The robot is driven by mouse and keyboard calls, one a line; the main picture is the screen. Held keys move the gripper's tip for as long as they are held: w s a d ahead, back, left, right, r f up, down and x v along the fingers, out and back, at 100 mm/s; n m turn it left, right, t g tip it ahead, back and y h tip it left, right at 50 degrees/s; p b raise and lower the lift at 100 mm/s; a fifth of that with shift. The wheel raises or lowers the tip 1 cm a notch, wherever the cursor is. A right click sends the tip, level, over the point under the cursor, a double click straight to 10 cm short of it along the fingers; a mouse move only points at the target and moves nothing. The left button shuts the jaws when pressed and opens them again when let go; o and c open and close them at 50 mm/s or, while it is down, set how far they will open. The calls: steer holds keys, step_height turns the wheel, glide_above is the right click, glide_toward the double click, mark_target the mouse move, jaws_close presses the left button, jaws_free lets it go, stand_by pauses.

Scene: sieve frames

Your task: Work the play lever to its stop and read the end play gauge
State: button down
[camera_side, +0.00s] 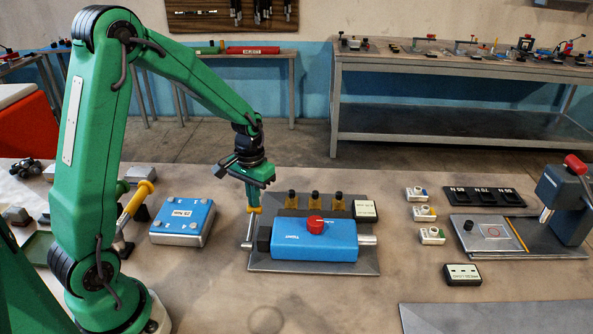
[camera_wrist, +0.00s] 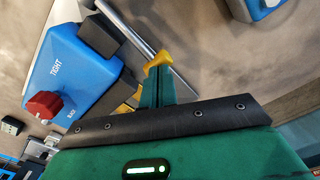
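The blue unit (camera_side: 315,240) has a red knob (camera_side: 315,224) on top and metal stubs at its ends. It also shows in the wrist view (camera_wrist: 72,68), with TIGHT lettered on it. The play lever, a metal rod with a yellow handle (camera_side: 254,210), stands at the unit's left end, nearly upright. Its yellow handle (camera_wrist: 158,61) is at my fingertips in the wrist view. My gripper (camera_side: 251,189) points down with its fingers close together on the handle; they hide part of it. I cannot make out a gauge reading; a small dark-framed white panel (camera_side: 365,210) sits right of the unit.
Several brass-coloured pieces (camera_side: 315,200) stand behind the unit on its grey plate (camera_side: 350,265). A blue box (camera_side: 182,222) lies to the left. Small white blocks (camera_side: 425,213) and a press-like stand (camera_side: 565,205) are to the right. The front of the table is mostly clear.

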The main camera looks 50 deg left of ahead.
steer(key=shift+r, duration=1.5)
steer(key=shift+s+d+r, duration=0.2)
steer(key=shift+r, duration=0.5)
steer(key=shift+s+d+r, duration=0.2)
steer(key=shift+r, duration=0.45)
steer(key=shift+s+d+r, duration=0.1)
steer(key=shift+r, duration=0.65)
steer(key=shift+s+d+r, duration=0.1)
steer(key=shift+r, duration=0.65)
steer(key=shift+r, duration=2)
